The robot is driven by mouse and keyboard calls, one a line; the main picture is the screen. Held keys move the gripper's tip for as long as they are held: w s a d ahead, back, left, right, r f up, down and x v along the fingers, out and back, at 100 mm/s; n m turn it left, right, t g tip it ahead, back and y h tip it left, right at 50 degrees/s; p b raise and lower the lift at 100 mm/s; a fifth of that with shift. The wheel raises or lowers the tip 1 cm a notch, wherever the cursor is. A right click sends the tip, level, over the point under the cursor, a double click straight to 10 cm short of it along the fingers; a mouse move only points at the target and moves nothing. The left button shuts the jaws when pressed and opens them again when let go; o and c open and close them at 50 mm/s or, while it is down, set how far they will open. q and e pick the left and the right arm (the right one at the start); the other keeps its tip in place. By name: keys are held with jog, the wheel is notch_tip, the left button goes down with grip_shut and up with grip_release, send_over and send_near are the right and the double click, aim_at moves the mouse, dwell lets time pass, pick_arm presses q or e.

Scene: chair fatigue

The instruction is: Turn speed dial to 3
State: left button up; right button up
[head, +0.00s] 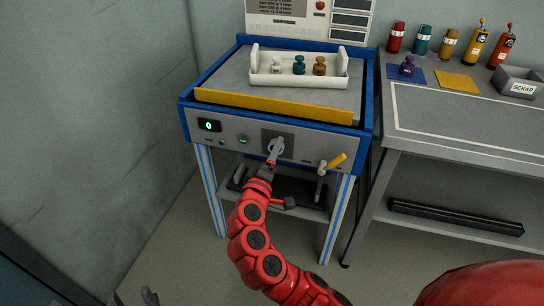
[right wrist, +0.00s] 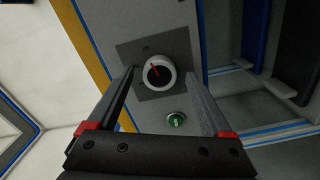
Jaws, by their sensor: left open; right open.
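The speed dial (head: 276,146) is a knob on a dark square plate on the machine's front panel. In the right wrist view the dial (right wrist: 160,74) is a light round knob with a dark face and a red pointer tilted up and left. My right gripper (head: 271,160) is at the dial, open, with one fingertip on each side of the knob in the wrist view; I cannot tell whether they touch it. The digital display (head: 209,125) reads 0. My left gripper (head: 149,297) is open at the bottom edge, far from the machine and mostly out of frame.
A green button (head: 243,140) sits left of the dial, and a yellow-handled lever (head: 333,163) sticks out to its right. A white tray (head: 300,82) with several weights stands on top. A grey workbench (head: 450,120) with bottles and a scrap bin (head: 520,84) stands right.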

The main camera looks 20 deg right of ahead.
jog(key=p+v, duration=0.2)
jog(key=v, duration=1.5)
jog(key=shift+a, duration=0.2)
jog(key=shift+s, duration=0.1)
